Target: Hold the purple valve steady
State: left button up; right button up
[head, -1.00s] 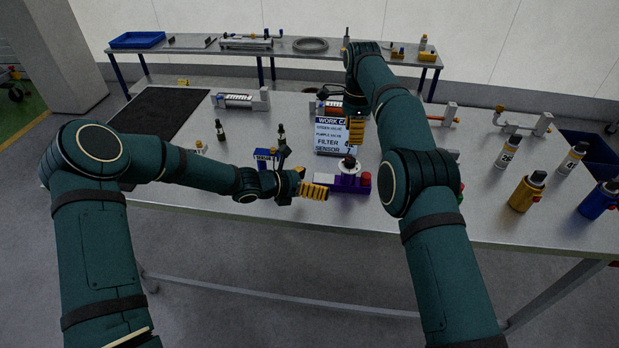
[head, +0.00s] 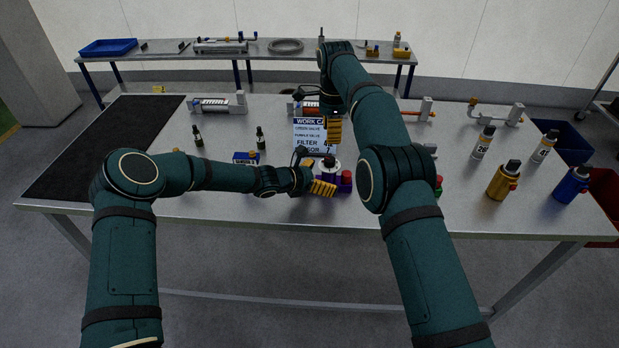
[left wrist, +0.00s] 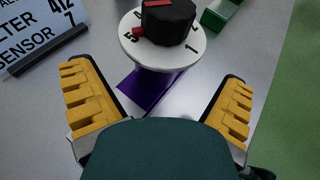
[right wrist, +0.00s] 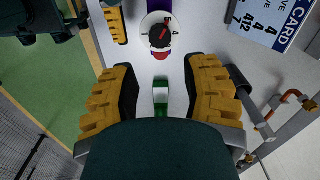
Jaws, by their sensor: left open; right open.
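The purple valve stands near the table's front edge; its red end (head: 346,178) shows in the head view. In the left wrist view its white numbered dial (left wrist: 137,52) carries a black knob with a red pointer, above a purple body (left wrist: 148,88). My left gripper (head: 322,188) is open at the valve's near left side, and the purple body lies ahead between its fingers (left wrist: 158,100); I cannot tell whether they touch it. My right gripper (head: 333,130) is open and empty, above and behind the valve. The right wrist view shows the dial (right wrist: 158,30) beyond its fingers.
A work card (head: 310,134) stands behind the valve. A green and white part (right wrist: 160,98) lies right of the valve. Gold (head: 503,182) and blue (head: 571,185) canisters stand at the right. A dark mat (head: 105,145) covers the table's left end.

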aim_at(331, 160)
pick_arm(q)
jog(key=shift+x, duration=1.2)
jog(key=shift+c, duration=0.2)
jog(key=c, duration=1.6)
jog(key=shift+c, duration=0.2)
pick_arm(e)
jog(key=o, duration=0.3)
pick_arm(q)
jog(key=shift+s+f, duration=0.1)
jog(key=shift+f, duration=0.15)
pick_arm(e)
jog(key=shift+o, duration=0.2)
notch_tip(331, 160, down, 10)
jog(key=n, duration=0.8)
jog(key=shift+s+d, duration=0.1)
jog(key=shift+s, duration=0.05)
jog(key=shift+r, duration=0.1)
grip_shut()
